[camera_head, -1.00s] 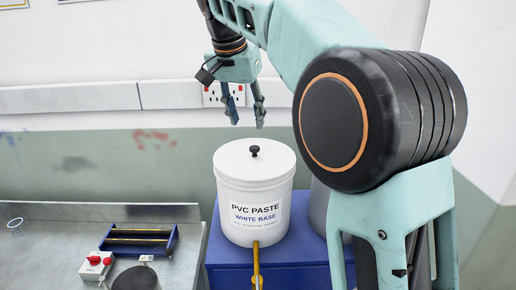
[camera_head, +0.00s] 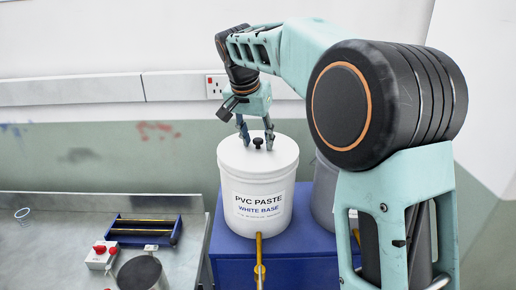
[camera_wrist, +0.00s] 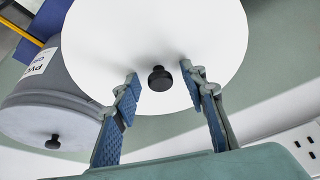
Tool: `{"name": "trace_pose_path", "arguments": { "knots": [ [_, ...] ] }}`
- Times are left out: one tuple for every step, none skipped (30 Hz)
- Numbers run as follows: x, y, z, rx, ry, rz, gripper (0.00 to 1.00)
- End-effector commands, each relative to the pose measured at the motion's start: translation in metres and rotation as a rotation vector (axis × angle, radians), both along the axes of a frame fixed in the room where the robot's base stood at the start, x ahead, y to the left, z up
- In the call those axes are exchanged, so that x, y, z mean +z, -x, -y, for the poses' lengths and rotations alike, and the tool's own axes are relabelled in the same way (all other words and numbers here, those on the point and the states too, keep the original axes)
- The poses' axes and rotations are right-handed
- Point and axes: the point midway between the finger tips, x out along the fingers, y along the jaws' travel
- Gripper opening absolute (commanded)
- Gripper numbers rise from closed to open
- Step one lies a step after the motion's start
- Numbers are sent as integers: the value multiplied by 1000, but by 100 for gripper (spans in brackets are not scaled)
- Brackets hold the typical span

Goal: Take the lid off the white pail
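The white pail (camera_head: 257,200) stands upright on a blue stand, labelled "PVC PASTE WHITE BASE". Its white lid (camera_head: 237,155) is on, with a small black knob (camera_head: 258,143) at the centre. My gripper (camera_head: 257,146) points down over the lid with one finger on each side of the knob. In the wrist view my gripper (camera_wrist: 158,78) is open, and the black knob (camera_wrist: 160,79) sits between the fingertips, apart from both. The white lid (camera_wrist: 120,35) fills the top of that view.
A grey pail (camera_head: 324,195) stands right of the white one, partly behind my arm; it has a knobbed lid in the wrist view (camera_wrist: 50,125). A blue-framed rack (camera_head: 143,229) and a red-button box (camera_head: 102,255) are on the metal bench (camera_head: 60,220) at left. A wall is behind.

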Motion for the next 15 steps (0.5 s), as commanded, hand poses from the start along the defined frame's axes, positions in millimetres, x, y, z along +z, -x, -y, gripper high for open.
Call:
{"name": "trace_pose_path", "arguments": {
  "knots": [
    [0,0,0,0,0,0,39],
    [0,0,0,0,0,0,39],
    [0,0,0,0,0,0,38],
    [0,0,0,0,0,0,35],
    [0,0,0,0,0,0,32],
    [0,0,0,0,0,0,27],
    [0,0,0,0,0,0,24],
    [1,0,0,0,0,0,20],
    [1,0,0,0,0,0,16],
    [1,0,0,0,0,0,13],
    [1,0,0,0,0,0,9],
    [1,0,0,0,0,0,5],
    [1,0,0,0,0,0,2],
    [1,0,0,0,0,0,0],
    [1,0,0,0,0,0,0]
  ]
}}
